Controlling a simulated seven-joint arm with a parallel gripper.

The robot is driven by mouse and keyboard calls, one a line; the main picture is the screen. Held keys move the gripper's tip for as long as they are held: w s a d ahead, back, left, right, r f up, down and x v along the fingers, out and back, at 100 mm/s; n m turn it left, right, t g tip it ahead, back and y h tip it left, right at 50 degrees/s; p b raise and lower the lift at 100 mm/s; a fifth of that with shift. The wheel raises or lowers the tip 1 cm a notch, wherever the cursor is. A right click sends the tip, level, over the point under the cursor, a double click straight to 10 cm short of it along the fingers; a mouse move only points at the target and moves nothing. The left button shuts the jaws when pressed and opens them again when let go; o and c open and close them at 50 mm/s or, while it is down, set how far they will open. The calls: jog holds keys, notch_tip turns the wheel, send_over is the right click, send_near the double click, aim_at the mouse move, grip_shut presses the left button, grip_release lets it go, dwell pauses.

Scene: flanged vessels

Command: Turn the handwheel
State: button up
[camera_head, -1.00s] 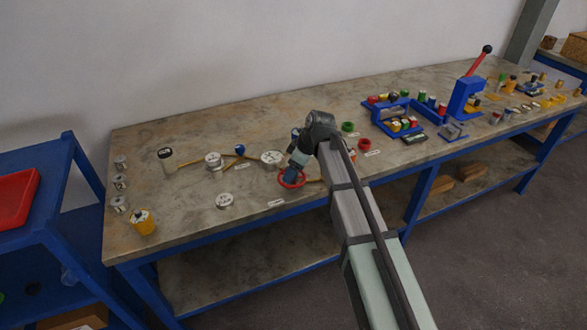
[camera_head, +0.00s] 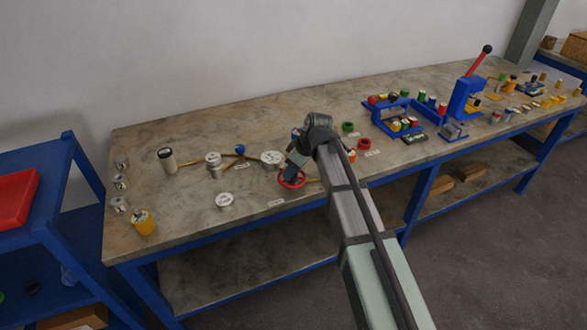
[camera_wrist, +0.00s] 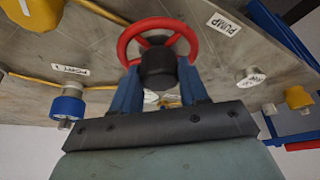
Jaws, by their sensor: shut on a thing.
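The red handwheel (camera_head: 292,180) lies near the front edge of the bench, in the middle of the body view. In the wrist view the handwheel (camera_wrist: 157,27) shows as a red ring with spokes around a dark hub (camera_wrist: 158,67). My gripper (camera_wrist: 158,75) is shut on the handwheel's dark hub, one blue finger on each side of it. In the body view my gripper (camera_head: 295,165) comes down onto the wheel from above, and my wrist hides part of it.
Several metal flanged vessels (camera_head: 224,200) stand left of the wheel, some joined by yellow rods (camera_head: 190,163). Green (camera_head: 347,127) and red (camera_head: 364,144) rings lie to the right. The bench (camera_head: 265,112) is clear at the back.

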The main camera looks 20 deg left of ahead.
jog(key=m+t, duration=0.1)
jog(key=m, duration=0.2)
dwell(0.4)
jog(key=o, duration=1.1)
jog(key=shift+h, duration=0.3)
jog(key=shift+c, duration=0.2)
jog(key=v, duration=1.4)
jog(key=shift+s+f, duration=0.1)
